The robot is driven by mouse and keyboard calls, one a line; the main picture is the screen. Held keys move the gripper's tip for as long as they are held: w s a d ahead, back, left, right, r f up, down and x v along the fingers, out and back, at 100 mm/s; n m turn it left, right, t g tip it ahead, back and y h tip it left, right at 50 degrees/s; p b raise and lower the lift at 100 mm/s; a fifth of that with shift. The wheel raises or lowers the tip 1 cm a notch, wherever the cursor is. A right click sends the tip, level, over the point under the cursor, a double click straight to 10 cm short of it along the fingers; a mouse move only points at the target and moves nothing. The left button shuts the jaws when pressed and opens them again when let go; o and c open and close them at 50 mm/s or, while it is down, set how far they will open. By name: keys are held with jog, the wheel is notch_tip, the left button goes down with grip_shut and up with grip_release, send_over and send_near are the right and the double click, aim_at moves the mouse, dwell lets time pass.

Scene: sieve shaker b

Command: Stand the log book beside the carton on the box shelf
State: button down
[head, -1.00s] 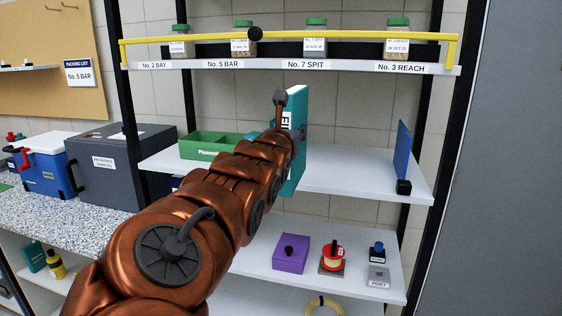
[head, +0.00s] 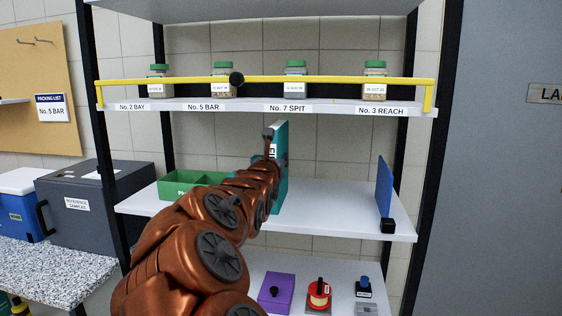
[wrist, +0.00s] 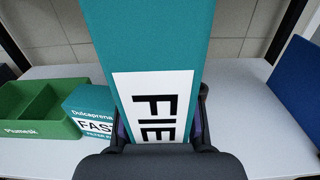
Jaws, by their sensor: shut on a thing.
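My gripper (wrist: 160,128) is shut on the log book, a tall teal book with a white label reading "FIE". The log book (wrist: 150,40) is upright above the box shelf (wrist: 90,155). In the head view the log book (head: 281,180) shows behind my arm, over the middle shelf (head: 330,210); I cannot tell whether its foot touches the board. The carton (wrist: 92,108), a small teal box with a white "FAST" label, stands just left of the book in the wrist view. In the head view my arm mostly hides it.
A green divided tray (wrist: 38,112) is left of the carton. A blue upright plate (head: 385,187) with a black block stands at the shelf's right end, with free board between it and the book. A yellow bar (head: 320,79) runs before the jars above.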

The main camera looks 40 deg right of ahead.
jog(key=w+d+f+p, duration=0.3)
jog(key=d+p, duration=0.1)
jog(key=d, duration=0.1)
jog(key=shift+w+d+f, duration=0.15)
jog(key=shift+w+f, duration=0.05)
jog(key=shift+w, duration=0.05)
dwell(0.6)
jog(key=shift+f, duration=0.15)
jog(key=c, duration=0.8)
grip_release()
jog(key=shift+o, duration=0.2)
